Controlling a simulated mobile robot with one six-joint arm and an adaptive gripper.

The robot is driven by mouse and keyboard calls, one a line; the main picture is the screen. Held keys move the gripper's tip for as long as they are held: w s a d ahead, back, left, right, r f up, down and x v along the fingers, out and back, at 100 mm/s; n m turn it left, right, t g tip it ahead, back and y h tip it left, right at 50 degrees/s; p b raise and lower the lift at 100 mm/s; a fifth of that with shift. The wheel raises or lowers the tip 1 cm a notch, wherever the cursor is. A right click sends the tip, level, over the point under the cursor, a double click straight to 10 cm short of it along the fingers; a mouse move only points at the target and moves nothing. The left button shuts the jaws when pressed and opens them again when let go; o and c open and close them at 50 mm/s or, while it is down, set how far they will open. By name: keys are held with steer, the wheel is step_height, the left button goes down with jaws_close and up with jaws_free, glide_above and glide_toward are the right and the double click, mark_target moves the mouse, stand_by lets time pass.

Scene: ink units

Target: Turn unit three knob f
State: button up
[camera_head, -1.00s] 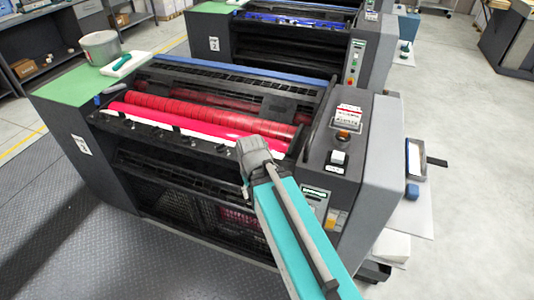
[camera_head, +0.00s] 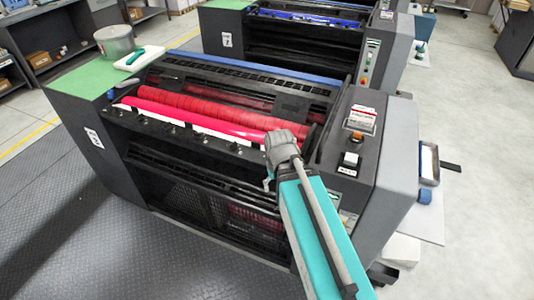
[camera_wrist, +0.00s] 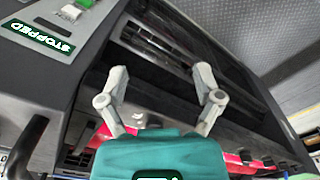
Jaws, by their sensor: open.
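The nearer ink unit (camera_head: 110,160) has a small white number plate (camera_head: 93,138) on its left side, whose digit is hard to read. A row of small dark knobs (camera_head: 172,128) runs along the front of its red ink roller (camera_head: 190,106). No letters are legible, so I cannot tell which is knob f. My gripper (camera_head: 268,183) is in front of the right part of this unit, mostly hidden by my wrist. In the wrist view, my gripper (camera_wrist: 160,73) has its two grey fingers spread with nothing between them. A few knobs (camera_wrist: 257,159) show beside the red roller there, apart from the fingers.
The right housing carries a control panel (camera_head: 355,140), with a "STOPPED" display (camera_wrist: 39,39) in the wrist view. A grey pot (camera_head: 115,41) and a green-handled tool (camera_head: 130,58) sit on the green top at left. Another unit (camera_head: 300,45) stands behind. Dark floor in front is clear.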

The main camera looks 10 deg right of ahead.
steer(key=w+d+r+n+p, duration=0.1)
steer(key=w+r+n+p, duration=0.4)
steer(key=w+r+p, duration=0.7)
steer(key=w+r, duration=0.1)
steer(key=w, duration=0.2)
steer(key=shift+w+d+n+p, duration=0.2)
steer(key=shift+d+n+p, duration=0.1)
steer(key=shift+p, duration=0.05)
step_height(320, 180, down, 14)
steer(key=b, duration=1.3)
steer(key=shift+r+b, duration=0.15)
steer(key=shift+b, duration=0.25)
